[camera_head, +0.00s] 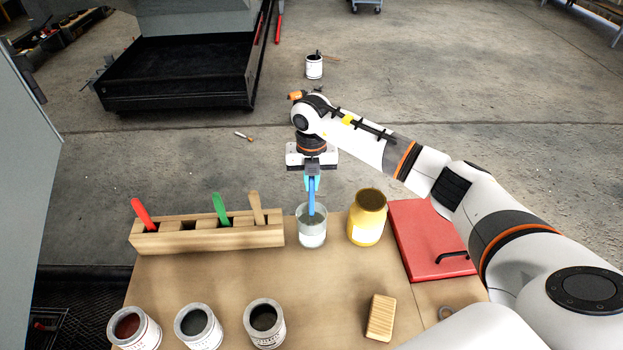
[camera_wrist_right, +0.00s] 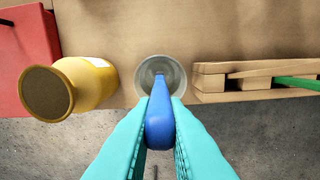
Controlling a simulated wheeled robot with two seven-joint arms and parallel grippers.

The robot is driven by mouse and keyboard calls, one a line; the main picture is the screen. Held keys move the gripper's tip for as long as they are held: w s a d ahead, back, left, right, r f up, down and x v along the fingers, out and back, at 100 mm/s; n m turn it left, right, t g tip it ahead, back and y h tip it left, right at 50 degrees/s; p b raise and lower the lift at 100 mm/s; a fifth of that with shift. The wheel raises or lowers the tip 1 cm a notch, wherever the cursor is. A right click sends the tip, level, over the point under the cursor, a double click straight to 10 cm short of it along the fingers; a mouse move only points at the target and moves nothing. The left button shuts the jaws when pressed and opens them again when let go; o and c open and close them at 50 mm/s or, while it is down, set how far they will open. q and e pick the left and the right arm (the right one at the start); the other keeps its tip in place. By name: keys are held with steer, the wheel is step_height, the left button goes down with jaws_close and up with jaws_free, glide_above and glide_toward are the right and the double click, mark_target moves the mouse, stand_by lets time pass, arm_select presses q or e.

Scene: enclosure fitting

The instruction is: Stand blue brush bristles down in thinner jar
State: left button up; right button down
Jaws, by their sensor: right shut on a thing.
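The blue brush (camera_head: 311,199) is upright, its lower end inside the mouth of the clear thinner jar (camera_head: 312,237) on the table. My right gripper (camera_head: 312,178) is shut on the top of its handle, above the jar. In the right wrist view the teal fingers of the right gripper (camera_wrist_right: 159,130) close around the blue brush (camera_wrist_right: 159,118), which lines up over the jar (camera_wrist_right: 150,72). The bristles are hidden, and I cannot tell whether they touch the jar's bottom. My left gripper is not in view.
A wooden rack (camera_head: 208,236) holding red, green and wooden handles stands left of the jar. A yellow jar (camera_head: 367,216) and a red case (camera_head: 425,240) stand to the right. Several paint cans (camera_head: 198,327) and a ribbed block (camera_head: 381,318) are nearer. The middle table is clear.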

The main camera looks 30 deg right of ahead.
steer(key=c, duration=1.4)
jaws_free()
steer(key=shift+o, duration=0.2)
step_height(320, 180, up, 12)
steer(key=b, duration=0.2)
